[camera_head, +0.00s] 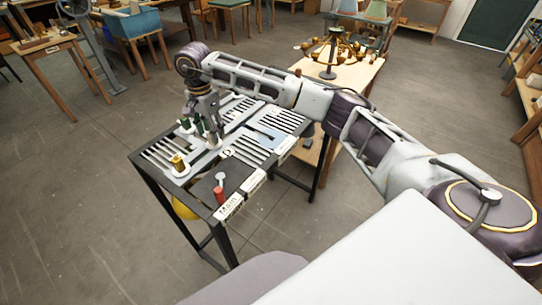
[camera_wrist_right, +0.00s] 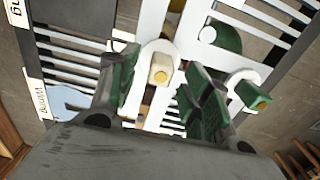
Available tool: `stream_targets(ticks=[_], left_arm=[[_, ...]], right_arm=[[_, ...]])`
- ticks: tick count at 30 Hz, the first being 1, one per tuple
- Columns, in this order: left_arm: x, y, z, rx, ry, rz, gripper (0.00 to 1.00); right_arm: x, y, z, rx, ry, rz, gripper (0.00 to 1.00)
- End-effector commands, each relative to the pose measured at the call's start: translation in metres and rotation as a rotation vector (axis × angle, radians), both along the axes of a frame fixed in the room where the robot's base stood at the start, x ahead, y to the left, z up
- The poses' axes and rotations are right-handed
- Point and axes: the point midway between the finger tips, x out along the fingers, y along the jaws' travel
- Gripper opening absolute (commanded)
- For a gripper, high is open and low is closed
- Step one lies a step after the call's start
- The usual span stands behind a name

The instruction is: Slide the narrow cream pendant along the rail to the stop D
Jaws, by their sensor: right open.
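The narrow cream pendant (camera_wrist_right: 161,69), a small cream piece with a gold centre, sits in a rounded white holder. My right gripper (camera_wrist_right: 160,80) is open, with one green-padded finger on each side of it; whether they touch it I cannot tell. In the head view my right gripper (camera_head: 203,125) points down over the slotted table, hiding the cream pendant. A round marker lettered D (camera_head: 228,152) lies on the table in front of the gripper. My left gripper is in neither view.
A green piece (camera_wrist_right: 252,96) sits in a white holder just right of the fingers. On the black-framed table (camera_head: 150,172) stand a gold spool (camera_head: 179,163) and a red piece (camera_head: 219,193). A brass chandelier (camera_head: 335,50) rests on a wooden table behind my right arm.

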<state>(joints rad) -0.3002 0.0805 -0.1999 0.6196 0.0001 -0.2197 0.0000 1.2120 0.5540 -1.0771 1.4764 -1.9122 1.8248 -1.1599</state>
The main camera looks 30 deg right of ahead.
Motion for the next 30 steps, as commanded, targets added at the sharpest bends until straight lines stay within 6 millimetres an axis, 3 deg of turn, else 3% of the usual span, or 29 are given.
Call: stream_targets(ticks=[15,21,30], left_arm=[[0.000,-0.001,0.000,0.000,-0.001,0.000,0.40],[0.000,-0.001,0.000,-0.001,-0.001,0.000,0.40],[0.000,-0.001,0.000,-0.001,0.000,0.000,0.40]], right_arm=[[0.001,0.000,0.074,0.001,-0.002,0.001,0.48],[0.000,0.000,0.086,0.000,0.000,0.001,0.48],[0.000,0.000,0.088,0.000,0.000,0.001,0.48]])
